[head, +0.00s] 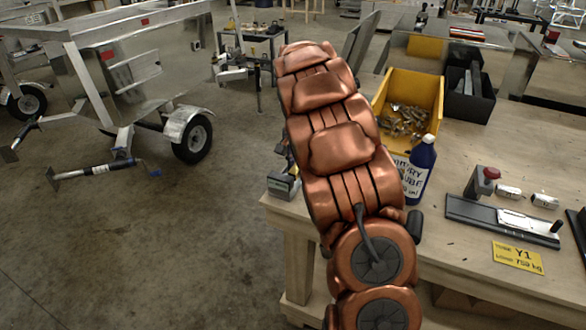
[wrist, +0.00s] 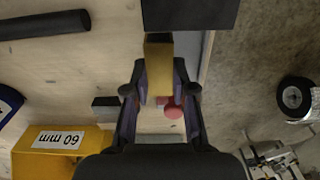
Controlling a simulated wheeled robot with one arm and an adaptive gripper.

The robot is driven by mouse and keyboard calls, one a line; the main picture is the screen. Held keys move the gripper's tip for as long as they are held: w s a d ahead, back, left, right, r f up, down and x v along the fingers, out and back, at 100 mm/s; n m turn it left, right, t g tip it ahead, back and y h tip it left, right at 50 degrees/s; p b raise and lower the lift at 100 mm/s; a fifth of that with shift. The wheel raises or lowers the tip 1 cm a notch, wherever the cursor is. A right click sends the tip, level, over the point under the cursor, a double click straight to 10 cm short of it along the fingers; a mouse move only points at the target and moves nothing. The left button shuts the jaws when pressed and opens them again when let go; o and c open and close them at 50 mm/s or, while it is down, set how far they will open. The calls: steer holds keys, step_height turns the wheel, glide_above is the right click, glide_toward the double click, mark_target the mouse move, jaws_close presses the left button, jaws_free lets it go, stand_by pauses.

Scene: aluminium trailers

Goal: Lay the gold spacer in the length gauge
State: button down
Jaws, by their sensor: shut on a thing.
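My gripper (wrist: 158,92) shows in the wrist view with its two fingers closed on the sides of the gold spacer (wrist: 158,68). The spacer is a long gold block, held above the wooden bench near its edge. A dark block (wrist: 190,12) shows just beyond the spacer's far end; I cannot tell whether they touch. In the head view my copper arm hides the gripper and spacer. A long dark fixture with a silver plate and slider (head: 500,220) lies on the bench at the right; it may be the length gauge, but I cannot be sure.
A yellow bin of metal parts (head: 407,100), a black bin (head: 469,94) and a blue bottle (head: 419,168) stand on the bench (head: 455,262). A red-topped device (head: 484,180) and a yellow sign (head: 517,257) are at the right. A trailer (head: 120,75) stands on the floor at left.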

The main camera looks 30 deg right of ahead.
mark_target(293, 171)
steer(key=shift+w, duration=0.9)
steer(key=shift+a+f+p, duration=0.1)
steer(key=shift+f+p, duration=0.75)
steer(key=shift+f, duration=1)
steer(key=shift+f, duration=0.15)
steer(key=c, duration=1)
jaws_free()
steer(key=shift+o, duration=0.2)
